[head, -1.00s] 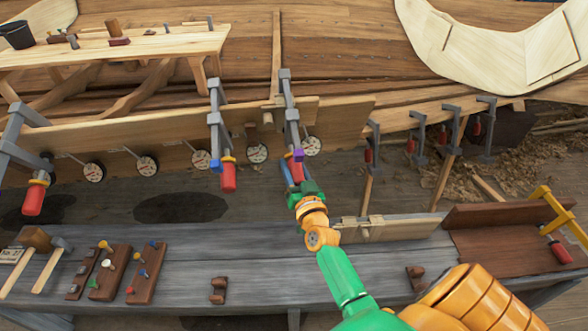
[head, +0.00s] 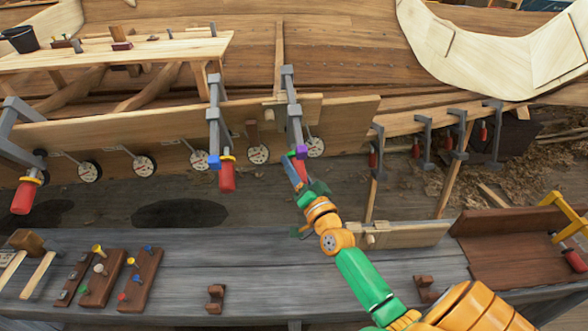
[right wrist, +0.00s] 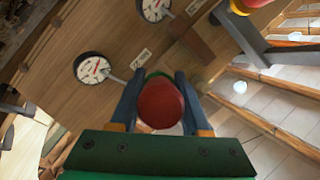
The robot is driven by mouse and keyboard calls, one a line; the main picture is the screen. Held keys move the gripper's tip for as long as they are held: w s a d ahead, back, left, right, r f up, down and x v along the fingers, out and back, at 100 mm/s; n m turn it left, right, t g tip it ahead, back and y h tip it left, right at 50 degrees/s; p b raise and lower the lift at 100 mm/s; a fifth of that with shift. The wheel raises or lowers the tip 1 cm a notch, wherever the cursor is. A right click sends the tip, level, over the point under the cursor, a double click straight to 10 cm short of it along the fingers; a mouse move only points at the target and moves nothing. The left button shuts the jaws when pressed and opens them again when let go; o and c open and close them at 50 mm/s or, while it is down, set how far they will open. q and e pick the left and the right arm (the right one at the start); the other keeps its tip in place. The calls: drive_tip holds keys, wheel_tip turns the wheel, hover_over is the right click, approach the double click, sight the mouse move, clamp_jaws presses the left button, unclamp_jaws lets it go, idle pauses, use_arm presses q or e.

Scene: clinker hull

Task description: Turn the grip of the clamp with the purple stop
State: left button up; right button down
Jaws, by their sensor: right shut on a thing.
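The clamp with the purple stop (head: 300,151) hangs upright on the plank at the hull, its grey bar (head: 291,105) above the stop. Its red grip (head: 301,170) is below the stop and partly hidden by my right gripper (head: 296,172). In the right wrist view the round red end of the grip (right wrist: 161,104) sits between the two blue fingers of my right gripper (right wrist: 158,100). The fingers are shut on it from both sides. My left gripper is out of view.
A clamp with a blue stop (head: 214,162) and red grip stands just left, and another clamp (head: 30,180) farther left. Dial gauges (head: 258,154) line the plank's lower edge. The grey bench (head: 250,265) below carries tool racks and blocks.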

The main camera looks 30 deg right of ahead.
idle(0.3)
drive_tip(key=shift+c, duration=1.9)
unclamp_jaws()
drive_tip(key=shift+s, duration=0.1)
drive_tip(key=s+a, duration=0.1)
drive_tip(key=s, duration=0.6)
drive_tip(key=shift+f, duration=0.4)
